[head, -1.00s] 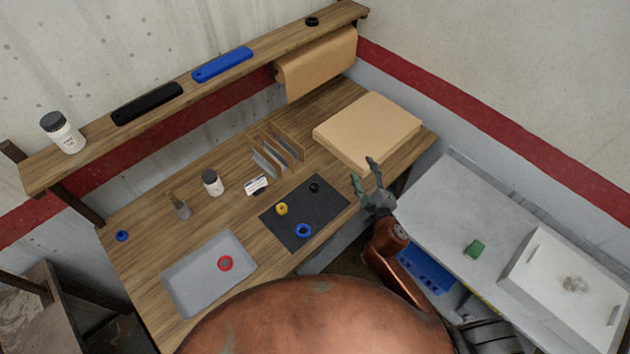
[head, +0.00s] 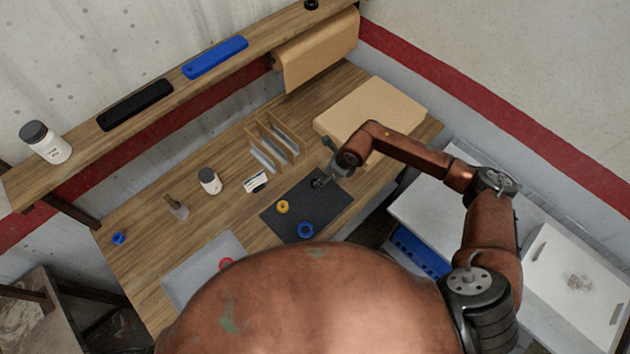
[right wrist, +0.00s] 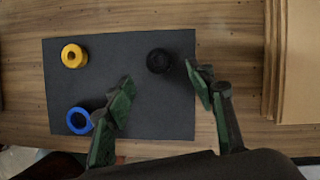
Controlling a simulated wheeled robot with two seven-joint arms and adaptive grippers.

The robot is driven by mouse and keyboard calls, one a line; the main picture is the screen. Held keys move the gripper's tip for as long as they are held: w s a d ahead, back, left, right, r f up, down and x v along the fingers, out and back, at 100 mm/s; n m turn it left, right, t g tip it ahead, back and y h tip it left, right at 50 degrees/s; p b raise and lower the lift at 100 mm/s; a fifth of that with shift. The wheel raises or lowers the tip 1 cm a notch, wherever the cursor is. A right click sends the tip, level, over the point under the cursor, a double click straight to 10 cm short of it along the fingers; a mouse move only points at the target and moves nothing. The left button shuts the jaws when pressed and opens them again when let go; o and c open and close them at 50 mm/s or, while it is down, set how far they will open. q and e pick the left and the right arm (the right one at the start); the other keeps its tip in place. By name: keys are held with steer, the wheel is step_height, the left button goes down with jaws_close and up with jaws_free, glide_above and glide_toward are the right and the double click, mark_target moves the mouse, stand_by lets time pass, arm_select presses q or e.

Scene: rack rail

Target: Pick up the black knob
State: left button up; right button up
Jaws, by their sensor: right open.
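The black knob (right wrist: 158,61) stands on the dark mat (right wrist: 120,115) in the right wrist view, near the mat's far right part. My right gripper (right wrist: 162,78) is open, its green fingertips on either side of the knob in that view, with the knob slightly beyond the tips. I cannot tell how high above the mat the tips are. In the head view my right gripper (head: 321,180) is over the mat's upper right part and mostly hides the knob. My left gripper is not in view.
A yellow ring (right wrist: 73,56) and a blue ring (right wrist: 79,121) lie on the mat to the left of the knob. A cardboard box (head: 372,112) and a divider rack (head: 275,143) stand behind. A grey tray (head: 190,280) holds a red ring (head: 226,263).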

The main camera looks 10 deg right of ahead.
steer(key=shift+w+a+f, duration=0.1)
steer(key=shift+a+f, duration=0.1)
steer(key=shift+f, duration=0.35)
steer(key=shift+w+a+f, duration=0.1)
steer(key=shift+f, duration=0.25)
steer(key=p+x, duration=0.1)
steer(key=x, duration=0.4)
steer(key=shift+a+r+p, duration=0.1)
steer(key=shift+p, duration=0.25)
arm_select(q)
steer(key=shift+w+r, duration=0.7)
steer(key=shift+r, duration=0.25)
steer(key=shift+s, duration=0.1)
arm_select(e)
steer(key=shift+c, duration=0.4)
steer(key=c, duration=0.5)
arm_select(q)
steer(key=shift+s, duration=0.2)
arm_select(e)
steer(key=c, duration=0.7)
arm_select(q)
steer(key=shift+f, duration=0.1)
arm_select(e)
steer(key=shift+o, duration=0.2)
steer(key=shift+r, duration=0.1)
